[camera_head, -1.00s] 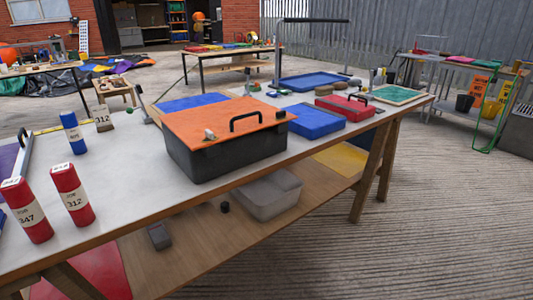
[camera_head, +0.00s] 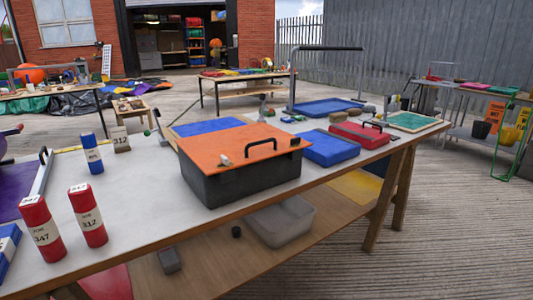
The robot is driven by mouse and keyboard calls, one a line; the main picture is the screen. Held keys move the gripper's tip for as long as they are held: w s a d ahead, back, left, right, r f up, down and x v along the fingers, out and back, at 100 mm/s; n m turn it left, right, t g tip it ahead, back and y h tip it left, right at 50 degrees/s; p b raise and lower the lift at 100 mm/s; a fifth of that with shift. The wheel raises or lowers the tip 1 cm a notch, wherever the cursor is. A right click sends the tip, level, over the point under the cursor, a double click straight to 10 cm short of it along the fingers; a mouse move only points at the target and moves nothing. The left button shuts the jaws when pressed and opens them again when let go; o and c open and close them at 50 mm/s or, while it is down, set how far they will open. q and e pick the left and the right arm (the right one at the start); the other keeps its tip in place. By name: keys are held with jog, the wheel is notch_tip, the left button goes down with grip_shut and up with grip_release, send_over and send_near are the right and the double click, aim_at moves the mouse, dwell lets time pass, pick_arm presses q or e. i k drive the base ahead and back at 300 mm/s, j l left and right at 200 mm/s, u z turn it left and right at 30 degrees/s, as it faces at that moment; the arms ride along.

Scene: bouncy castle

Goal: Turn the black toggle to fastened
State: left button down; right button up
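A dark grey box (camera_head: 245,186) with an orange lid (camera_head: 210,148) stands on the near workbench. The lid carries a black bar handle (camera_head: 259,147) and a small pale fitting (camera_head: 224,160) near its front left edge. A small dark fitting (camera_head: 296,141) sits at the lid's right corner. I cannot tell for sure which small part is the black toggle or how it is turned. Neither of my grippers is in view.
Red cylinders (camera_head: 88,216) and a blue cylinder (camera_head: 92,154) stand at left. A blue case (camera_head: 330,148) and red case (camera_head: 359,134) lie right of the box. A clear tub (camera_head: 281,222) sits on the lower shelf.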

aim_at(298, 140)
jog(key=i+j+z, duration=0.35)
jog(key=i+j, duration=0.4)
jog(key=i, duration=0.15)
